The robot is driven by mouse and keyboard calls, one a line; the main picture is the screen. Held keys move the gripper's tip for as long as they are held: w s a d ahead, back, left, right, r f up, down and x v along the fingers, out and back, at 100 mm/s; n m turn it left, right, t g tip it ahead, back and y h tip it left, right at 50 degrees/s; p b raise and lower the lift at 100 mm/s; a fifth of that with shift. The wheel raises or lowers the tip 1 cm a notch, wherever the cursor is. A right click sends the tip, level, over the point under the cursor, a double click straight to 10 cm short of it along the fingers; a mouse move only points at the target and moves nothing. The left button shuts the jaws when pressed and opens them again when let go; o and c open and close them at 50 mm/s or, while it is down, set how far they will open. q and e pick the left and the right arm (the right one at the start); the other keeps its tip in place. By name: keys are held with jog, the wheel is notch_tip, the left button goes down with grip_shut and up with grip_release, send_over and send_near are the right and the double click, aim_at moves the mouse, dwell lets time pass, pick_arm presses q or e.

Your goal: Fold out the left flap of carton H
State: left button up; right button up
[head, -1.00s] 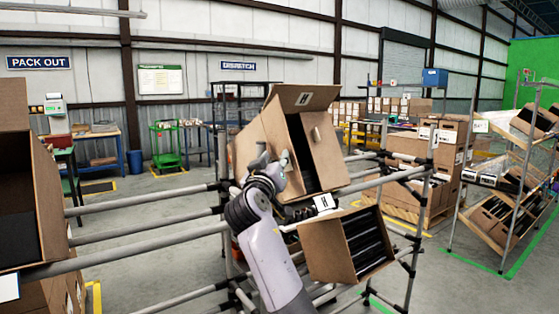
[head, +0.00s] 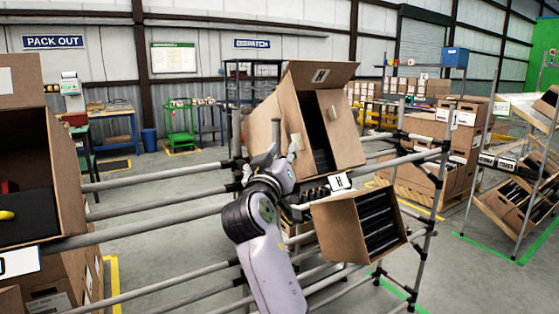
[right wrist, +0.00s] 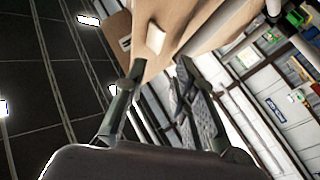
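Carton H (head: 339,137) stands tilted on the pipe rack, with its H-marked back flap (head: 320,74) raised. A right flap with a pale tab (head: 333,112) lies beside the dark opening. The left flap (head: 264,122) seems to spread outward on the left; a pale tab (head: 298,141) shows near its right edge. My right gripper (head: 284,149) is in front of the left flap's lower part, open and empty. In the right wrist view its fingers (right wrist: 160,75) are apart, with a cardboard panel and pale tab (right wrist: 155,38) beyond; contact is unclear. My left gripper is out of view.
A smaller tilted carton (head: 340,230) with dark contents sits below carton H, close to my right arm. Grey rack pipes (head: 160,180) cross the front. Another open carton (head: 66,160) stands at the left edge. Floor beyond the rack is mostly clear.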

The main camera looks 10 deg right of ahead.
jog(key=shift+r+v, duration=0.2)
jog(key=shift+v, duration=2)
